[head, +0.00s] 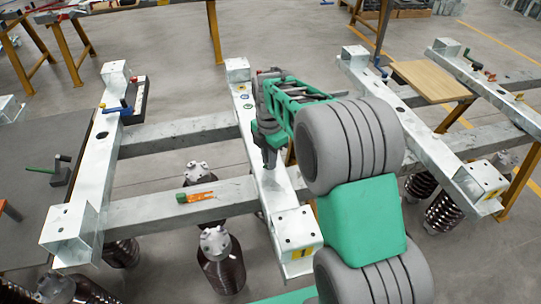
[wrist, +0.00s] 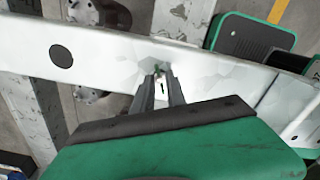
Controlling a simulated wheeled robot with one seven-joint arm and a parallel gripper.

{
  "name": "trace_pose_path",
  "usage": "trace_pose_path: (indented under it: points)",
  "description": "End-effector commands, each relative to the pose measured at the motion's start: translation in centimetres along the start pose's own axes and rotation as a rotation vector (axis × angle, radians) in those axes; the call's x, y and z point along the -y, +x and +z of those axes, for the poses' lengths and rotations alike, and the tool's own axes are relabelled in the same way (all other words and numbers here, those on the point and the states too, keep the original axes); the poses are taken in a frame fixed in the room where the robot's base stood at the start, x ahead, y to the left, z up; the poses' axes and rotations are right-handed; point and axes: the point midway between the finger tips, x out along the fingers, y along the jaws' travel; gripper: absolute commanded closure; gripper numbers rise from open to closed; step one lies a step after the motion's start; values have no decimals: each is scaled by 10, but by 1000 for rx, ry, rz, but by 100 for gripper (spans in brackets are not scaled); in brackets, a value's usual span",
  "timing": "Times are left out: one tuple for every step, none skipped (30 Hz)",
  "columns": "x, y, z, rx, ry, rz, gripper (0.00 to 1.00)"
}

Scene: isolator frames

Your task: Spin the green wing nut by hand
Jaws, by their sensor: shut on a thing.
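My gripper (head: 269,165) points down at the middle galvanised steel beam (head: 275,195) in the head view. In the wrist view its two dark fingers (wrist: 160,76) are close together at the beam's face. In the head view the nut is hidden behind my gripper and arm.
An orange tool with a green end (head: 195,197) lies on the left cross beam. Small coloured pieces (head: 246,97) sit on the middle beam behind my gripper. Dark ribbed insulators (head: 220,262) stand below. A wooden board (head: 428,80) lies at the right.

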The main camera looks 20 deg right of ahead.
Motion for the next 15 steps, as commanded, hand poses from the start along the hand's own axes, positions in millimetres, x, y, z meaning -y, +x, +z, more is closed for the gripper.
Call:
trace_pose_path:
  points:
    - [2, 2, -1, -4, -28, -9, 100]
    - [2, 2, -1, -4, -47, -9, 100]
    - [2, 2, -1, -4, -69, -9, 100]
    - [2, 2, -1, -4, -86, -8, 100]
    - [2, 3, -1, -4, -100, -8, 100]
    - [2, 3, -1, -4, -119, -8, 100]
    - [2, 3, -1, -4, -130, -8, 100]
    - [2, 3, -1, -4, -142, -8, 100]
    - [2, 3, -1, -4, -154, -8, 100]
    - [2, 3, -1, -4, -162, -8, 100]
    - [2, 4, -1, -4, -170, -8, 100]
    - [2, 4, -1, -4, -178, -8, 100]
    - [2, 4, -1, -4, -182, -8, 100]
    - [2, 4, -1, -5, -186, -8, 100]
    - [2, 4, -1, -5, -190, -8, 100]
